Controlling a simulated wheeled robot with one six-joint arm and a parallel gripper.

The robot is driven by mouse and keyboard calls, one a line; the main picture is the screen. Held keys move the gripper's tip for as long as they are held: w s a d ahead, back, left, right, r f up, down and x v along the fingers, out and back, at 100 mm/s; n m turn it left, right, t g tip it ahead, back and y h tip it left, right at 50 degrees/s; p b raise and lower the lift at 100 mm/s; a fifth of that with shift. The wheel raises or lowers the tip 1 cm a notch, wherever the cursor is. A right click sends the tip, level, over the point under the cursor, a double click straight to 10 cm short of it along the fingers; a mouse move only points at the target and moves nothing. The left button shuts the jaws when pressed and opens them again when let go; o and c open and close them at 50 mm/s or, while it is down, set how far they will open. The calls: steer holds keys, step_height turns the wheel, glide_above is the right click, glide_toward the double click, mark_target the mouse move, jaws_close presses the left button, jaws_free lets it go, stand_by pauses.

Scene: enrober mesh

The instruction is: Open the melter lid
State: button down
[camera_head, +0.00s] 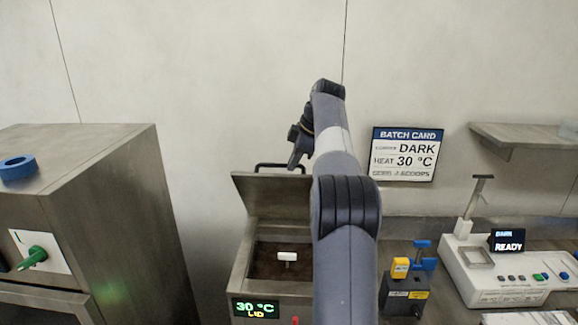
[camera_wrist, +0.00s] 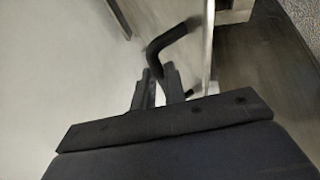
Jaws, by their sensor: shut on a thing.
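The melter lid (camera_head: 268,196) stands raised at the back of the melter (camera_head: 241,262), tilted up from its opening. Brown contents and a white piece (camera_head: 287,257) show inside the opening. The lid's black bar handle (camera_head: 268,165) runs along its upper edge. My gripper (camera_head: 297,164) is at the right part of this handle. In the wrist view my gripper (camera_wrist: 160,92) has its two fingers around the black handle (camera_wrist: 172,42) and is shut on it. The lid's edge (camera_wrist: 210,50) shows just right of the handle. My arm hides the melter's right side.
The melter's display (camera_head: 255,308) reads 30 °C and LID. A steel cabinet (camera_head: 110,190) stands at left with a blue ring (camera_head: 17,167) on top. A batch card (camera_head: 407,154) hangs on the wall.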

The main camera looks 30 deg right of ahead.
steer(key=shift+w+d+f, duration=0.4)
steer(key=shift+w+d, duration=0.05)
stand_by(0.3)
steer(key=c, duration=1.8)
jaws_free()
steer(key=shift+w, duration=0.15)
steer(key=shift+c, duration=0.2)
steer(key=shift+o, duration=0.7)
steer(key=shift+w+d+f, duration=0.2)
steer(key=shift+w+d, duration=0.05)
steer(key=shift+w, duration=0.05)
steer(key=shift+o, duration=0.8)
steer(key=shift+r, duration=0.1)
steer(key=shift+o, duration=0.3)
steer(key=shift+s+a+r, duration=0.15)
steer(key=shift+a+r, duration=0.05)
steer(key=shift+r, duration=0.05)
